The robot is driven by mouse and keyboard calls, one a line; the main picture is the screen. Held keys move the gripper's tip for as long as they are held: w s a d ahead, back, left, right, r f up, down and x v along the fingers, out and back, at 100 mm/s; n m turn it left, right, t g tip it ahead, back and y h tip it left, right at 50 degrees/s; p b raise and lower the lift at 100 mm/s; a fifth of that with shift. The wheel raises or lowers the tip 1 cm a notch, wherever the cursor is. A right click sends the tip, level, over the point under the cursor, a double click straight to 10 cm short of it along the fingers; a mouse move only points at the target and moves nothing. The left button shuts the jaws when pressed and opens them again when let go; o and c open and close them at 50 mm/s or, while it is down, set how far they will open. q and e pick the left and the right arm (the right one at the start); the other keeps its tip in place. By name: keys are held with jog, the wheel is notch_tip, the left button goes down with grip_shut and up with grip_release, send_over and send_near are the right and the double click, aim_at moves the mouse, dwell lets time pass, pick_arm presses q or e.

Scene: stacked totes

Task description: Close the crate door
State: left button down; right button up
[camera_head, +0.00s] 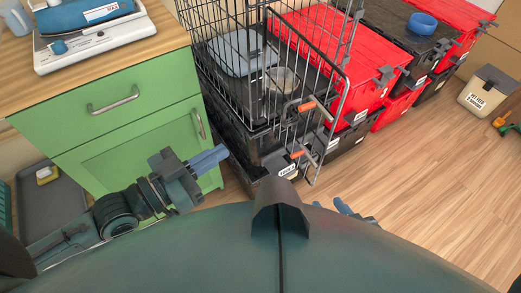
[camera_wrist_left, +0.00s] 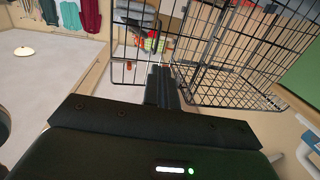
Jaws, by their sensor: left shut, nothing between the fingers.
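The wire crate (camera_head: 222,52) stands on black totes right of the green cabinet. Its wire door (camera_head: 338,100), with two orange-tipped latches (camera_head: 305,107), stands swung open at the crate's front right. My left gripper (camera_head: 212,158) is shut and empty, in front of the cabinet, left of the door and apart from it. In the left wrist view the shut fingers (camera_wrist_left: 161,85) point towards wire panels (camera_wrist_left: 240,55); whether they touch wire cannot be told there. Bluish tips of my right gripper (camera_head: 345,208) show past my body's edge; the rest is hidden.
A green cabinet (camera_head: 125,150) with a wooden top stands beside the left arm. Red and black totes (camera_head: 365,50) are stacked right of the crate.

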aim_at(283, 117)
pick_arm(q)
jog(key=x, duration=1.3)
jog(key=shift+d+r, duration=0.15)
jog(key=shift+d, duration=0.25)
jog(key=shift+w+d, duration=0.15)
jog(key=shift+w, duration=0.05)
